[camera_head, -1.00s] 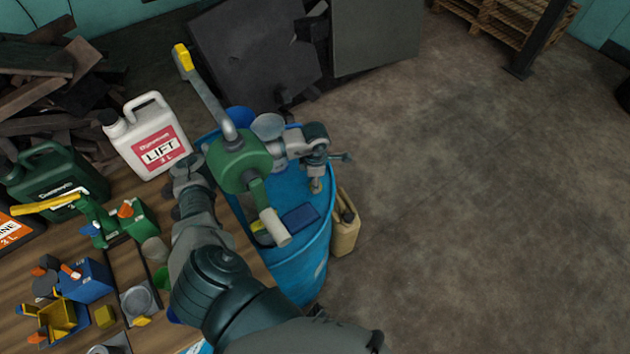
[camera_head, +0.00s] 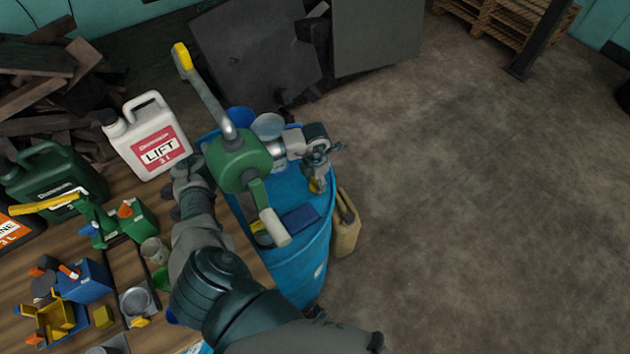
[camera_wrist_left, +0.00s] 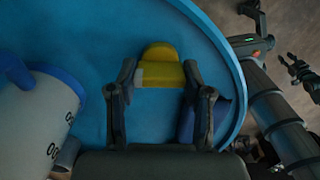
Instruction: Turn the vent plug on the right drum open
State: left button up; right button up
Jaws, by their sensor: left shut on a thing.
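The blue drum (camera_head: 312,262) stands at the right end of the workbench. A yellow vent plug (camera_head: 316,186) is on the far right part of its top. My left gripper (camera_head: 317,176) reaches down over the plug from above. In the left wrist view the yellow plug (camera_wrist_left: 160,68) sits between the two dark fingertips, and my left gripper (camera_wrist_left: 160,75) is shut on it. The plug's lower part and its seat are hidden. At the right of the wrist view a dark gripper-like shape (camera_wrist_left: 300,72), probably my right gripper, is too small to read.
A green hand pump (camera_head: 240,163) with a long crank stands over the drum, close to my left arm. A dark blue block (camera_head: 300,217) lies on the drum top. A tan canister (camera_head: 345,225) stands beside the drum. The floor at right is clear.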

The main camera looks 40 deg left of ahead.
pick_arm(q)
jog(key=shift+w, duration=0.1)
jog(key=o, duration=1.2)
jog(key=shift+w, duration=0.1)
jog(key=shift+c, duration=0.2)
jog(key=shift+a, duration=0.1)
notch_tip(320, 180, up, 12)
jog(key=shift+f, duration=0.15)
jog(key=shift+a, duration=0.1)
